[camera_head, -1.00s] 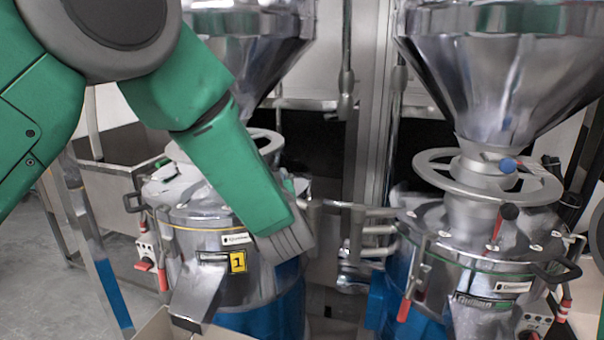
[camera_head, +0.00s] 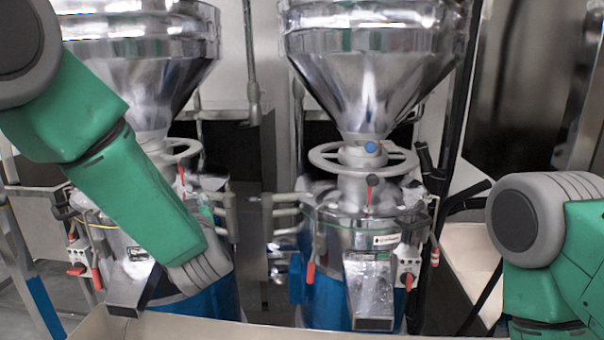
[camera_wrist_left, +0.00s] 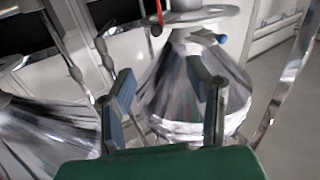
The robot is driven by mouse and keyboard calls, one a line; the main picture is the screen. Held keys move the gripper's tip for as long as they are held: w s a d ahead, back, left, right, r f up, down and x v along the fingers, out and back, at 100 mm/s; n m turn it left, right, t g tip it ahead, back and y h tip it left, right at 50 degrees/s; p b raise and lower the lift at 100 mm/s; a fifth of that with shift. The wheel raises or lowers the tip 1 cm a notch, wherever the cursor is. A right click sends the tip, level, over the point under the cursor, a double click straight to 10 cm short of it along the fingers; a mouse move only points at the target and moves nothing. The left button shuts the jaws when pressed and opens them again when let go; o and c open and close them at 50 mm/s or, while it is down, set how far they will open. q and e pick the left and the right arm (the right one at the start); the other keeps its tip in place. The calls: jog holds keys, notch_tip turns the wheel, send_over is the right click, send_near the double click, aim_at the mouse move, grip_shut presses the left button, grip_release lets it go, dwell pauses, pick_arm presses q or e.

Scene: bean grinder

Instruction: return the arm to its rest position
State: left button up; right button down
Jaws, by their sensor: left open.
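My left arm (camera_head: 140,190) comes in from the left in the head view, in front of the left grinder (camera_head: 150,75). Its gripper is not clearly seen there; the grey wrist end (camera_head: 205,270) covers part of that grinder's body. In the left wrist view my left gripper (camera_wrist_left: 165,98) is open, its two fingers apart with nothing between them. A shiny metal hopper shows behind the fingers (camera_wrist_left: 180,85). My right arm (camera_head: 545,250) is at the right edge of the head view; its gripper is out of frame.
The right grinder (camera_head: 365,80) has a metal hopper, a ring handwheel (camera_head: 325,158) and a chute (camera_head: 368,285). A beige box edge (camera_head: 240,330) runs along the bottom. Metal pipes (camera_head: 282,212) stand between the grinders.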

pick_arm(q)
jog(key=s+a+f+m+g+h, duration=0.1)
jog(key=s+f+g+h, duration=0.1)
jog(key=s+f, duration=0.5)
jog(key=s+a+f+m+g+h, duration=0.1)
jog(key=s+f+m+g, duration=0.1)
jog(key=f, duration=0.9)
jog(key=s+a+f+m+g+h, duration=0.1)
jog(key=s+f+g+h, duration=0.1)
jog(key=s+f, duration=0.5)
jog(key=s+a+f+g+b, duration=0.1)
jog(key=s+f+g, duration=0.2)
jog(key=s, duration=0.6)
jog(key=s+a+f+m+g+h+b, duration=0.1)
jog(key=s+f+g, duration=0.2)
jog(key=s+f, duration=0.4)
jog(key=s+a+f+m+g+h+b, duration=0.1)
jog(key=s+f+g, duration=0.2)
jog(key=s+f, duration=0.3)
jog(key=s, duration=0.5)
pick_arm(e)
jog(key=f, duration=0.3)
jog(key=shift+w+a, duration=0.3)
jog(key=shift+a, duration=0.1)
pick_arm(q)
jog(key=shift+w+d, duration=0.1)
jog(key=shift+d, duration=0.05)
